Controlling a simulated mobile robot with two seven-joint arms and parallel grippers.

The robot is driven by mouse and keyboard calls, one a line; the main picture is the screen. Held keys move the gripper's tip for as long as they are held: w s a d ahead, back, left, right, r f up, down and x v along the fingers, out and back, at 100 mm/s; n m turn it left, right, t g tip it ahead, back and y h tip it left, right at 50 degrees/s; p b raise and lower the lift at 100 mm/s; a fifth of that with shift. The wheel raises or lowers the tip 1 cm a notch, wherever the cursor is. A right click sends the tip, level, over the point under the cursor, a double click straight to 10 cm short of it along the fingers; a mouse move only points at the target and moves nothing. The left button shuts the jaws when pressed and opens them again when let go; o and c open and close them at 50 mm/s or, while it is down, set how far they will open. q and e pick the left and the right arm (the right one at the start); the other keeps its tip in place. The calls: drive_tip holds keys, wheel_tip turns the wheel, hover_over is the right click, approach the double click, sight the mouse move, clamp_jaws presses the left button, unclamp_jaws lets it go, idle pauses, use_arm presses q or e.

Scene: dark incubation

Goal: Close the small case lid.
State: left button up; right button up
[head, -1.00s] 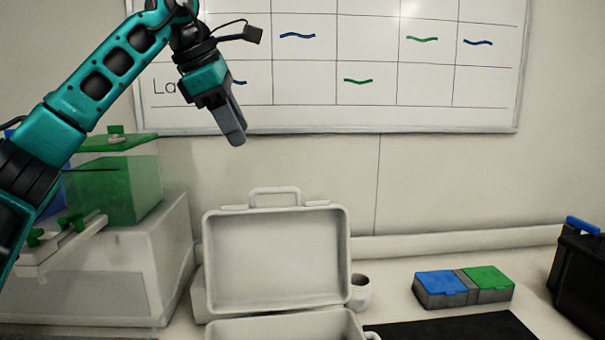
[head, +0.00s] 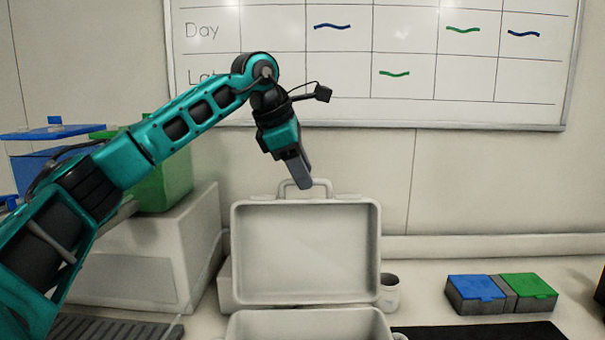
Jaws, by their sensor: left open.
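The small case is white and stands open on the counter, its lid (head: 306,252) raised upright with a handle (head: 288,187) on its top edge. The case's lower part (head: 308,325) shows at the bottom of the head view, cut off by the frame. My left gripper (head: 304,186) points down at the lid's top edge, overlapping the handle in the picture. It is open and holds nothing that I can see. Whether it touches the handle or lid, I cannot tell. My right gripper is not in view.
A white cup (head: 389,294) stands right of the case. A box with blue and green lids (head: 501,290) sits farther right, behind a black mat (head: 485,332). A white unit (head: 150,260) with green and blue containers stands at left. A whiteboard (head: 380,60) hangs behind.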

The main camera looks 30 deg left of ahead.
use_arm(q)
drive_tip(key=shift+w+f, duration=0.15)
drive_tip(key=shift+f, duration=0.1)
drive_tip(key=shift+c, duration=0.5)
clamp_jaws()
